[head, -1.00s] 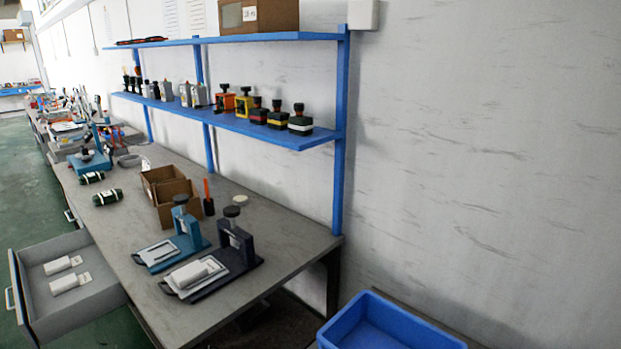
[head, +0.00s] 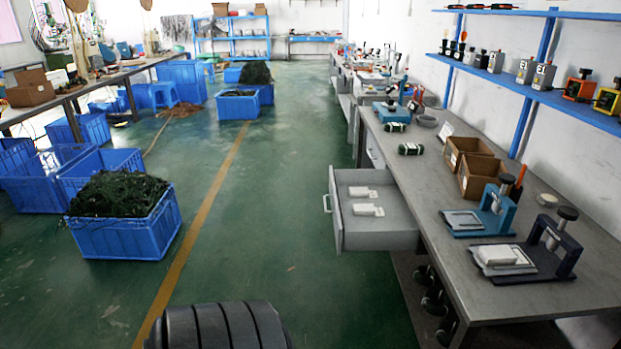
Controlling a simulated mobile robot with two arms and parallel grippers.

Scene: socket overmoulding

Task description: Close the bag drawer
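The drawer (head: 377,241) is grey and stands pulled out from the front of the grey workbench (head: 497,305), over the green floor. Its handle (head: 326,204) is on the left-facing front panel. Two white packets, likely bags, lie inside it, a rear one (head: 362,191) and a front one (head: 368,210). Neither of my grippers shows in the head view. A dark ribbed rounded part at the bottom edge may be mine.
Two presses, one blue (head: 492,215) and one dark (head: 548,250), and cardboard boxes (head: 480,176) stand on the bench. Blue crates, one nearby (head: 122,238) full of dark material, stand at left. The floor (head: 262,215) left of the drawer is clear.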

